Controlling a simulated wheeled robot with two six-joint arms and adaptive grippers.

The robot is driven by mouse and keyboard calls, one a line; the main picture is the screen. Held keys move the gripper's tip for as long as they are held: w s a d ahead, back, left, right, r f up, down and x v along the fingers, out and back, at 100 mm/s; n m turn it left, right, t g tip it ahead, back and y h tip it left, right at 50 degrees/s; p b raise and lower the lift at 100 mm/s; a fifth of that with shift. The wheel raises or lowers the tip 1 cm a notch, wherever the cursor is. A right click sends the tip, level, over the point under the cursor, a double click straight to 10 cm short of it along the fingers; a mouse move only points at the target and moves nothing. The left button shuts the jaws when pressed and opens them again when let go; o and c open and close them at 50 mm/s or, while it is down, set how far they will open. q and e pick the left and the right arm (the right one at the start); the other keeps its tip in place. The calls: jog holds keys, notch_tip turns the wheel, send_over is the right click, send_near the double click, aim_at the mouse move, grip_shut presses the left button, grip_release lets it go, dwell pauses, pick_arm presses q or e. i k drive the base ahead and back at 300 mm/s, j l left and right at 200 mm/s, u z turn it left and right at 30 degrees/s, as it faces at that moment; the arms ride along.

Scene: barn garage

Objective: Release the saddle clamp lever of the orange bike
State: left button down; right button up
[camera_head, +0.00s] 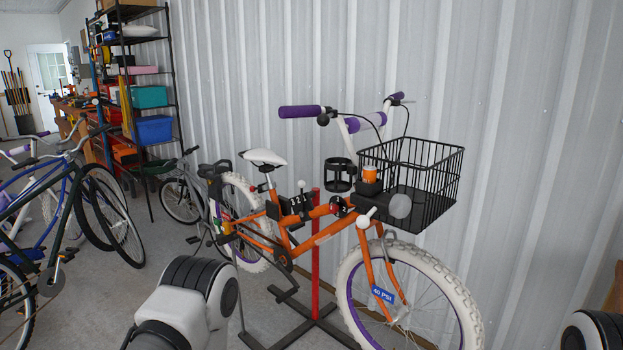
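The orange bike (325,229) stands upright on a red-post stand (316,255), its front wheel to the right. Its white saddle (263,157) sits on a short post above the frame. Below the saddle, near the seat post, are small red parts (263,187). A black block with white digits and a pale round knob (301,184) sits just right of the seat post. I cannot tell which small part is the saddle clamp lever, or its position. Neither gripper shows; only parts of my arms appear at the bottom edge, apart from the bike.
A black wire basket (425,180) and an orange can (383,174) are at the bike's front. A corrugated metal wall (550,120) stands close behind. Other bikes (60,225) crowd the left, with a shelf (150,95) behind. The stand's dark feet (290,325) spread over the floor.

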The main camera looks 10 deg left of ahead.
aim_at(252, 189)
jog(key=i+j+z, duration=0.15)
jog(key=j, duration=0.25)
jog(key=i+j+z, duration=0.15)
jog(key=j, duration=0.3)
jog(key=i+j+z, duration=0.15)
jog(key=j, duration=0.3)
jog(key=i+j+z, duration=0.15)
jog(key=j, duration=0.3)
jog(key=i+j+z, duration=0.15)
jog(key=j, duration=0.3)
jog(key=j+z, duration=0.15)
jog(key=j, duration=0.35)
jog(key=i+j, duration=0.1)
jog(key=j, duration=0.5)
jog(key=i+j, duration=0.1)
jog(key=j, duration=0.5)
jog(key=i+j, duration=0.1)
jog(key=j, duration=0.5)
jog(key=i+j, duration=0.1)
jog(key=j, duration=0.5)
